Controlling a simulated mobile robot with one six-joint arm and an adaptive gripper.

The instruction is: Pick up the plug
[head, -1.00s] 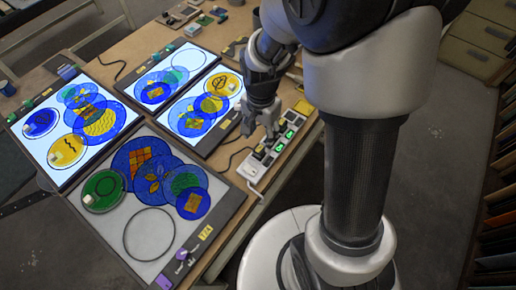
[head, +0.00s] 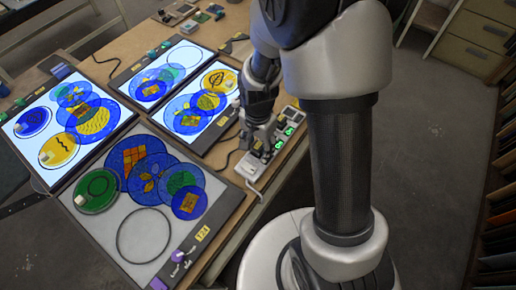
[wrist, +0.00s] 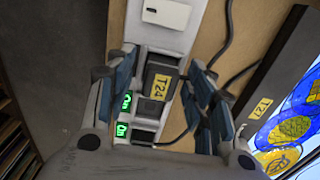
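A dark plug with a yellow label reading T24 (wrist: 159,84) sits in a white power strip (wrist: 160,38), seen in the wrist view. My gripper (wrist: 160,92) is open, with one finger on each side of this plug and a small gap showing on both sides. In the head view my gripper (head: 259,146) is down at the power strip (head: 250,166), on the right edge of the table. The gripper hides most of the plug there. Whether the fingertips reach down beside the plug's body is hard to tell.
Green-lit switches (wrist: 122,130) line the strip beside the plug. A cable (wrist: 225,35) runs right of the strip. Several light panels with coloured glass discs lie left of it, the nearest (head: 195,165) holding an empty ring. Open floor lies to the right.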

